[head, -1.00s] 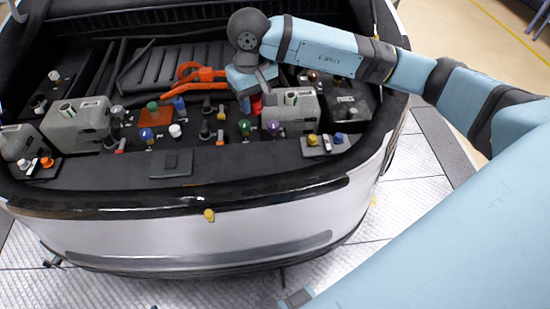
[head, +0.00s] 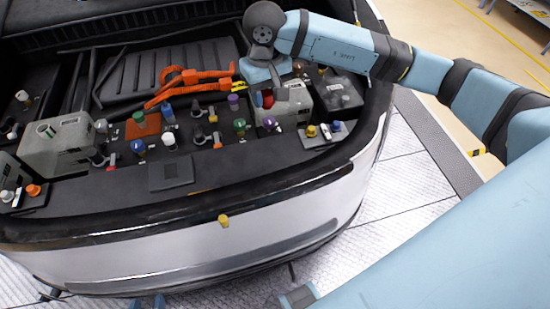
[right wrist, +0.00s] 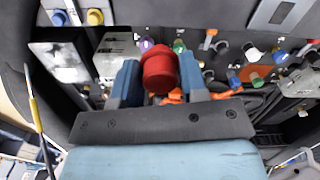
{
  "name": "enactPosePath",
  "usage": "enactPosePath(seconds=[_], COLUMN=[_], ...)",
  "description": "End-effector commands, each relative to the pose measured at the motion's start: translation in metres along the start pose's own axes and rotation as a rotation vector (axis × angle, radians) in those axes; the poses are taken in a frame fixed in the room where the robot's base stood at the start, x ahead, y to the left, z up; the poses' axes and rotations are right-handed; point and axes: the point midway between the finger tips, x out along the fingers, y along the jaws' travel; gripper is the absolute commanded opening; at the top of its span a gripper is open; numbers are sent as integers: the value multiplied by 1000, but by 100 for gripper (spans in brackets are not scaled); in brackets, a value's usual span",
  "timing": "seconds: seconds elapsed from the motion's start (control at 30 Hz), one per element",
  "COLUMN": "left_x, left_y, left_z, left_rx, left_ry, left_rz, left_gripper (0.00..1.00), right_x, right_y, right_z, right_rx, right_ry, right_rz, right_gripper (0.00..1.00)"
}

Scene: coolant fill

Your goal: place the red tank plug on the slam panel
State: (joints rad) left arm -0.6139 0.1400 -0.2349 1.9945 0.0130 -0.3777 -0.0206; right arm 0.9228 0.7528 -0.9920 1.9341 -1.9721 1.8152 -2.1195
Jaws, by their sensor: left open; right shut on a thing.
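The red tank plug (head: 268,101) is between the fingers of my right gripper (head: 265,97), by the grey tank at the right of the engine bay. In the right wrist view, the red plug (right wrist: 160,72) shows large between the two blue fingers, which are shut on it. The slam panel (head: 235,172) is the dark strip along the front of the bay, nearer than the plug and apart from it. My left gripper (head: 148,303) shows only as two blue, spread fingertips at the bottom edge; it looks empty.
The right grey tank (head: 300,97) stands beside the plug; another grey tank (head: 58,147) is at the left. Several coloured caps, orange hoses (head: 190,80) and a yellow-capped block (head: 318,134) crowd the bay. A flat grey plate (head: 171,175) lies on the slam panel, with bare surface to its right.

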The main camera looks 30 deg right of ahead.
Motion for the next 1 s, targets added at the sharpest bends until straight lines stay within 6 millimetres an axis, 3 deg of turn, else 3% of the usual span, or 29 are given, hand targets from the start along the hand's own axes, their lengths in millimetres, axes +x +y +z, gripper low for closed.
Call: enactPosePath(seconds=[1.0], left_x=[5], left_y=[0], left_z=[9], left_rx=[-1], left_ry=[-4], left_rz=[0], left_gripper=[50], right_x=[-5], right_y=[-2], right_z=[28], right_rx=[1930], right_ry=[-2], right_rz=[0], right_gripper=[25])
